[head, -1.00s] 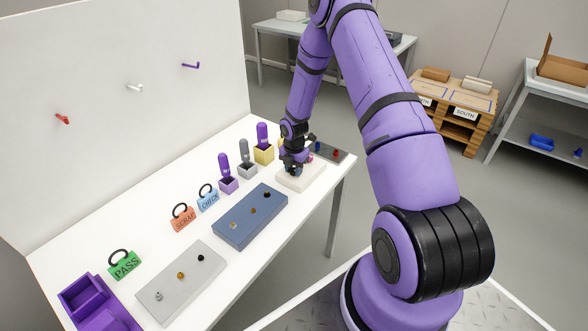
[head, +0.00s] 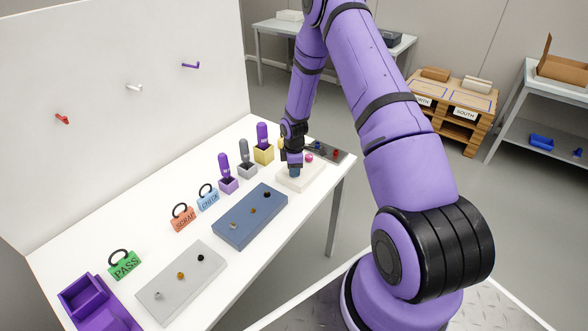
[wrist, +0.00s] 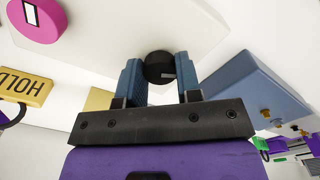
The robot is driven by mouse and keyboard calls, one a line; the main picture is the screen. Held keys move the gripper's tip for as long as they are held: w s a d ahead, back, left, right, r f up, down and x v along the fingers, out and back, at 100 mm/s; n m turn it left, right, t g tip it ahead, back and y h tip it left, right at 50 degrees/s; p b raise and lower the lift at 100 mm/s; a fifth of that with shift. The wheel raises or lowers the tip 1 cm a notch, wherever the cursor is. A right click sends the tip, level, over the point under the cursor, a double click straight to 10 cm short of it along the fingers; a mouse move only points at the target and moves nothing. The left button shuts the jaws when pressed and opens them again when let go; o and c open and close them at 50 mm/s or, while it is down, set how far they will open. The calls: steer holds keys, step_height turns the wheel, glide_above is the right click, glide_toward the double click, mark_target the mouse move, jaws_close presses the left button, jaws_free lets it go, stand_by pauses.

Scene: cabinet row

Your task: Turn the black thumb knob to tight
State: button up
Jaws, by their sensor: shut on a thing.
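The black thumb knob (wrist: 158,66) sits on a cream block (wrist: 205,25), with a pale mark on its face toward the lower right in the wrist view. My gripper (wrist: 159,72) has its two blue fingers on either side of the knob and is shut on it. A round pink knob (wrist: 35,18) with a white mark is on the same block, apart from my fingers. In the head view my gripper (head: 294,172) points down over the cream block (head: 300,184), and the pink knob (head: 309,157) shows beside it. The black knob is hidden there.
A blue-grey board (head: 250,218) with several small fittings lies left of the block. Small holders (head: 247,171) with upright handles stand behind it. A yellow HOLD tag (wrist: 25,87) shows in the wrist view. A dark tray (head: 328,152) lies beyond the block.

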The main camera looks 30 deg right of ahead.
steer(key=m, duration=0.5)
steer(key=shift+m, duration=0.3)
steer(key=m, duration=1)
steer(key=shift+m, duration=0.4)
steer(key=m, duration=0.4)
steer(key=shift+w, duration=0.1)
steer(key=m, duration=0.5)
steer(key=shift+r, duration=0.1)
steer(key=m, duration=1.5)
steer(key=shift+m, duration=0.3)
